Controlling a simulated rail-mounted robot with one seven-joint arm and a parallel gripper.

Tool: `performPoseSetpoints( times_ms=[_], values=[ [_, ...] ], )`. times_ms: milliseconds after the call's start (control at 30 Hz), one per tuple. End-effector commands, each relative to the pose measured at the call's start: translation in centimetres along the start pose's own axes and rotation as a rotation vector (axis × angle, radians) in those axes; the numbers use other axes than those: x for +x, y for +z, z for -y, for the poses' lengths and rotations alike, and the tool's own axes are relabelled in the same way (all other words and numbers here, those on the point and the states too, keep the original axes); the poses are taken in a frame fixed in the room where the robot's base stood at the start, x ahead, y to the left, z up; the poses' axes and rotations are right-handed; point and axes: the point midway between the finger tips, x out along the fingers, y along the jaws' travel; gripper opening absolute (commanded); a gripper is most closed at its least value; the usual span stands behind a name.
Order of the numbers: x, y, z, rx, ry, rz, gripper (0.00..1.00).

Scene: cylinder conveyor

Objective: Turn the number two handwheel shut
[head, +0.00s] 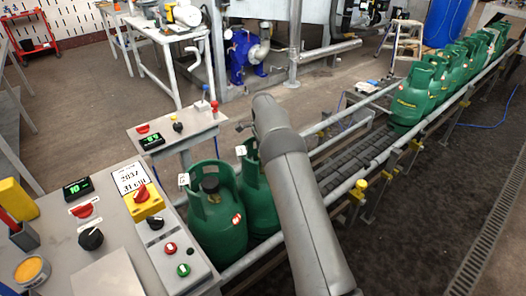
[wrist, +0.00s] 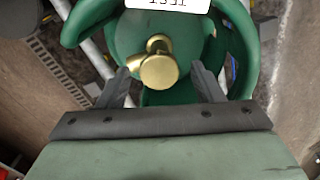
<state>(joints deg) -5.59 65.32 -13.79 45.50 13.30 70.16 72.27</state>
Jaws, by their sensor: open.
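In the wrist view, my gripper (wrist: 161,72) is open, with one finger on each side of a brass valve knob (wrist: 158,72). A gap shows between the knob and each finger. The knob sits on top of a green cylinder (wrist: 125,35) inside its collar. A white label (wrist: 168,4) with upside-down print is cut off at the top edge. I cannot see a number two on this valve. In the head view, my arm hides my gripper and part of a green cylinder (head: 256,200); beside it stands another green cylinder (head: 217,230) with a dark top.
A conveyor (head: 360,160) runs to the back right, carrying several green cylinders (head: 412,95). A control panel (head: 110,245) with knobs and buttons stands at the near left. A smaller panel (head: 175,128) is behind it.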

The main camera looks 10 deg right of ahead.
Motion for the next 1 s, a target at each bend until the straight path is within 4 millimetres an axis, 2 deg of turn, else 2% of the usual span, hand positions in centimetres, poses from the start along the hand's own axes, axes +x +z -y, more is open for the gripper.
performPoseSetpoints(
  times_ms=[133,267,733,900,1000],
  values=[
    [-0.3,0.0,0.0,-0.001,0.001,0.000,0.60],
    [-1.9,0.0,0.1,-0.001,-0.002,0.000,0.60],
    [-13.2,0.0,0.1,0.000,-0.003,-0.001,0.60],
    [-16.1,0.0,0.1,0.000,-0.002,0.000,0.60],
    [-17.0,0.0,0.1,0.000,-0.001,0.000,0.60]
  ],
)
